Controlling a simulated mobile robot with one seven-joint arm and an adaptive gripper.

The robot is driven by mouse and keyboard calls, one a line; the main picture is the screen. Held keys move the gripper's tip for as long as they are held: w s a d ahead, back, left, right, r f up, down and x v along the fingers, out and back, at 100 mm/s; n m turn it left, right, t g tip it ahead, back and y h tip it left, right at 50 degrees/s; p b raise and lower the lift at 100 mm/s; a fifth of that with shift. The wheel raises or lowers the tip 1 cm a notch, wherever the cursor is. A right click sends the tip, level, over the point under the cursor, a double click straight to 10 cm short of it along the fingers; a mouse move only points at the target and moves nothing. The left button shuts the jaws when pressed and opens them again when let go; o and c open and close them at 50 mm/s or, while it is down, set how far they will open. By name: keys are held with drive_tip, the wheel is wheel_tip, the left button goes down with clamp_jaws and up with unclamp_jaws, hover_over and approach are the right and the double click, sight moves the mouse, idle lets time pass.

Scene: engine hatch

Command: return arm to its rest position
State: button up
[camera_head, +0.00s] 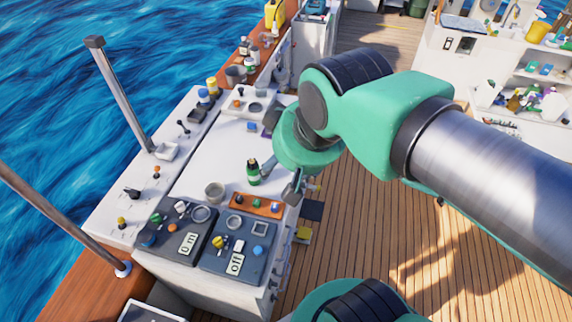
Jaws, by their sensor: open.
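My arm reaches in from the right in the head view, with green joints and a grey metal link. My gripper (279,178) hangs below the wrist, over the right side of the white console (195,158). Its dark fingers are small in the picture and stand apart. They are close to a green bottle (253,174) that stands on the console, and I see nothing held between them. Much of the gripper is hidden behind the green wrist joint.
Two dark control panels (232,257) and an orange switch strip (255,206) lie at the console's near end. Metal posts (120,95) rise at the left by the water. The wooden deck (345,220) at right is mostly clear, with shelves (530,85) beyond.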

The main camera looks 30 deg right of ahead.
drive_tip(key=shift+s, duration=0.5)
drive_tip(key=shift+f, duration=0.15)
wheel_tip(320, 180, down, 11)
drive_tip(key=b, duration=1.1)
idle(0.7)
